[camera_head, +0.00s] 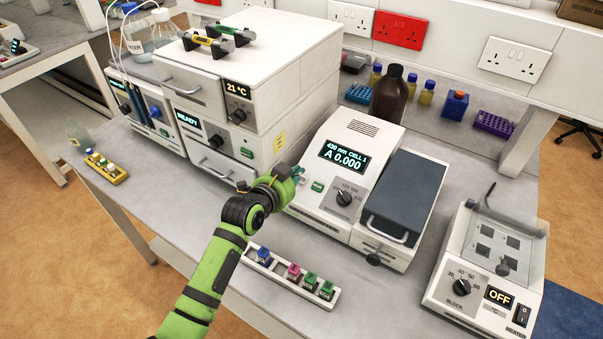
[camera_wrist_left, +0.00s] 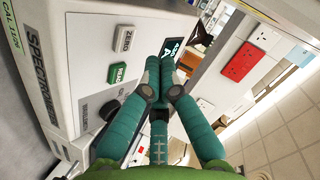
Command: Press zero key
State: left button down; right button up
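The spectrophotometer (camera_head: 330,205) stands mid-bench, its display (camera_head: 344,158) reading "430 nm CELL 1 A 0.000". In the left wrist view its pale key marked ZERO (camera_wrist_left: 123,39) is in plain sight, beside the green READ key (camera_wrist_left: 118,73). The green key also shows in the head view (camera_head: 317,186), but the ZERO key there seems hidden by my gripper. My left gripper (camera_head: 297,173) is over the left part of the panel. In the wrist view its teal fingers (camera_wrist_left: 167,66) are together and empty, offset from the ZERO key. Contact with the panel cannot be told. My right gripper is out of view.
A dial (camera_head: 344,198) sits right of the keys, and a dark lid (camera_head: 405,190) lies beyond it. Stacked white units (camera_head: 245,90) stand close on the left. A cuvette rack (camera_head: 290,277) lies in front, near my forearm. A block heater (camera_head: 488,265) stands at right.

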pick_arm(q)
jog(key=r, duration=0.1)
jog(key=p, duration=0.1)
jog(key=s+r+p, duration=0.1)
jog(key=shift+a+r, duration=0.3)
jog(key=shift+r, duration=0.05)
dwell(0.5)
